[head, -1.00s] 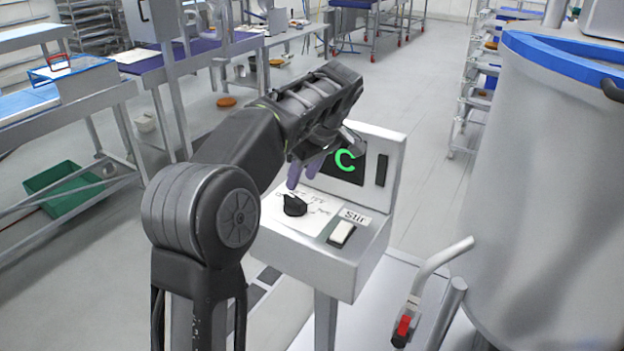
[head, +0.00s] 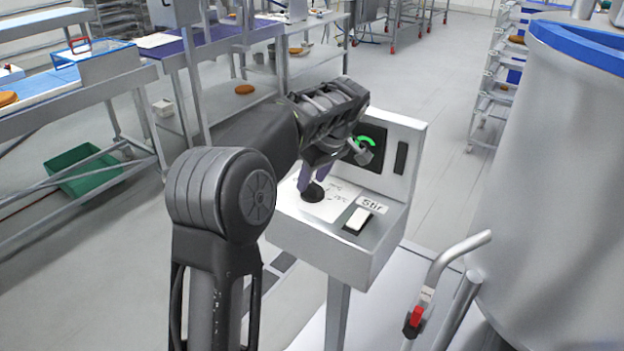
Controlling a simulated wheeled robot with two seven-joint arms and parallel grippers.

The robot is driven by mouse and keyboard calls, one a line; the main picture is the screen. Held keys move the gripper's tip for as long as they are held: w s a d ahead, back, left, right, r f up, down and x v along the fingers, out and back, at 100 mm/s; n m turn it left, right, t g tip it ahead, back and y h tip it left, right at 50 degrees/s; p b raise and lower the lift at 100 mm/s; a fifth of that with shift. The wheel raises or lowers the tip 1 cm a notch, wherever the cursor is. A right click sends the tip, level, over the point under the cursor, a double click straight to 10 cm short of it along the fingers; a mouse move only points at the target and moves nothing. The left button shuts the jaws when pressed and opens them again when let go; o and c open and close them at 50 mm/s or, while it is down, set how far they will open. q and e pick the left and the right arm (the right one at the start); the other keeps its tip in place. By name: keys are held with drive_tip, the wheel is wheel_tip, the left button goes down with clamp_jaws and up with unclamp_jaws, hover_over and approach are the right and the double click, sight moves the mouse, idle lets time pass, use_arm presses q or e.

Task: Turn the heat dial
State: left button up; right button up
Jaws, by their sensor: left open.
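The black heat dial (head: 313,193) sits on a white label on the sloped top of a grey control box (head: 325,252). The label has markings around the dial, too small to read. My left gripper (head: 311,182) points down from above, its purple fingertips open right at the dial. They partly hide the dial's far side, and I cannot tell whether they touch it. My right gripper is not in view.
A white switch (head: 358,219) marked "Stir" is just right of the dial. A large metal vat (head: 545,190) with a blue rim stands at the right, with a red-handled valve (head: 415,317) before it. A green crate (head: 88,170) is under the left table.

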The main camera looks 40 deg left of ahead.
use_arm(q)
drive_tip(key=shift+a+f, duration=0.2)
drive_tip(key=shift+f, duration=0.25)
drive_tip(key=shift+c, duration=0.3)
clamp_jaws()
